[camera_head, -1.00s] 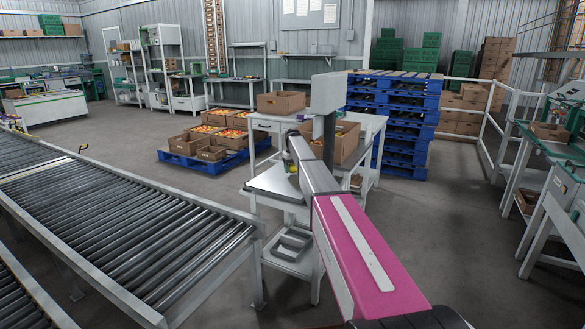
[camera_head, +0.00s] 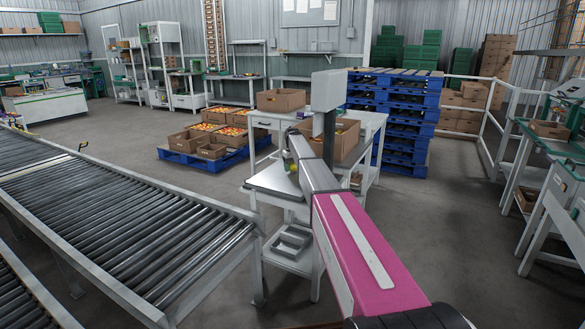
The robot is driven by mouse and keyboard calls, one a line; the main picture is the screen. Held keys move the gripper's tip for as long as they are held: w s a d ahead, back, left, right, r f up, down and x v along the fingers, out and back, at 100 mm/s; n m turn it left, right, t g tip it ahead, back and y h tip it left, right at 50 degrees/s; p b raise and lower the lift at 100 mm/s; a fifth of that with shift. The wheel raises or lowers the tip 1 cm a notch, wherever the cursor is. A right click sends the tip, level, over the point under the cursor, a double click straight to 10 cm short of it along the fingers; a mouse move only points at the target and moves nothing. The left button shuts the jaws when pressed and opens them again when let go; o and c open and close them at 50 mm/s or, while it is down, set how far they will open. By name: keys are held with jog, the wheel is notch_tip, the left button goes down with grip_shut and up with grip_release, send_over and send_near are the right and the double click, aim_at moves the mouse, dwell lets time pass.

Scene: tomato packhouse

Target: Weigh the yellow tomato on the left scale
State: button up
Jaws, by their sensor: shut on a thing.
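A yellow tomato (camera_head: 293,168) shows as a small patch just left of my arm, low over the near end of the white workbench. My gripper (camera_head: 288,157) is at this tomato and shut on it; my arm hides most of the fingers. A flat grey plate (camera_head: 268,181), which looks like a scale top, lies on the near left part of the bench, below the tomato. I cannot tell whether the tomato touches it. My arm covers the bench to the right, so another scale cannot be made out.
An open cardboard box (camera_head: 281,101) stands on the bench's back left, and a larger box (camera_head: 346,143) sits behind my arm. A roller conveyor (camera_head: 120,225) runs along the left. Stacked blue pallets (camera_head: 394,120) stand behind the bench.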

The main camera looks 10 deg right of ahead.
jog(key=shift+f, duration=0.25)
jog(key=o, duration=0.8)
jog(key=c, duration=0.3)
jog(key=shift+c, duration=0.2)
jog(key=shift+r, duration=3.45)
